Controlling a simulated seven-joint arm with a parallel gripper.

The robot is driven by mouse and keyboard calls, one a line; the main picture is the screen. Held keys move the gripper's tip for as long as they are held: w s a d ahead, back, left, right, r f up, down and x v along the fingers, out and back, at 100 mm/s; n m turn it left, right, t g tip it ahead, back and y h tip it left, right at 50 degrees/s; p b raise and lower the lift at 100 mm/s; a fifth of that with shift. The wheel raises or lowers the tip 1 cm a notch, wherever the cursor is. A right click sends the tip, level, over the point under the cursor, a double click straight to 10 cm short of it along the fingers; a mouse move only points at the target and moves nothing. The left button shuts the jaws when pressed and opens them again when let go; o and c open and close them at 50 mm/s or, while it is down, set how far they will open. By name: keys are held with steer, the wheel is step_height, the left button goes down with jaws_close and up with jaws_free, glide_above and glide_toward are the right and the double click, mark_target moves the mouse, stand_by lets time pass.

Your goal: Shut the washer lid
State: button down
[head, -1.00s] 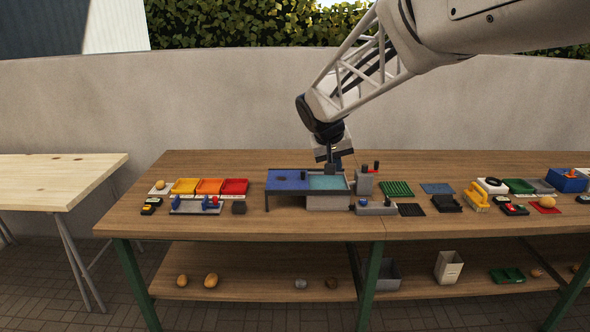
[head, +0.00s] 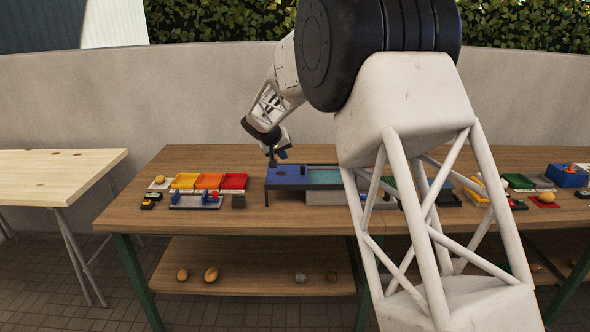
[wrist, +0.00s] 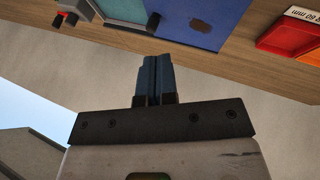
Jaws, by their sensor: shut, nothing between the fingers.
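The washer stands mid-table, with a flat blue lid panel (head: 284,182) on its left and a teal basin opening (head: 325,177) on its right. The blue panel (wrist: 215,14) and teal area (wrist: 124,10) also show at the top of the wrist view. A small dark piece sits on the blue panel (wrist: 200,25). The teal area looks uncovered. My gripper (head: 272,162) is over the back left of the washer, above the blue panel. Its fingers (wrist: 155,60) are together and empty. Contact with the panel cannot be told.
A red tray (head: 234,181), an orange tray (head: 210,181) and a yellow tray (head: 185,181) lie left of the washer. A grey stand with blue parts (head: 195,202) is in front of them. My arm hides much of the table right of the washer.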

mark_target(299, 173)
steer(key=w+a+f, duration=0.2)
steer(key=w+a, duration=0.1)
steer(key=shift+w+a+f, duration=0.1)
steer(key=shift+w+f, duration=0.15)
steer(key=shift+f, duration=0.15)
steer(key=shift+f, duration=0.1)
steer(key=shift+x, duration=0.95)
steer(key=x, duration=0.8)
steer(key=shift+w, duration=0.1)
steer(key=shift+w+d, duration=0.15)
steer(key=shift+d, duration=0.4)
steer(key=shift+w+d, duration=0.15)
steer(key=shift+d, duration=0.4)
steer(key=shift+w+d, duration=0.25)
steer(key=shift+d, duration=0.7)
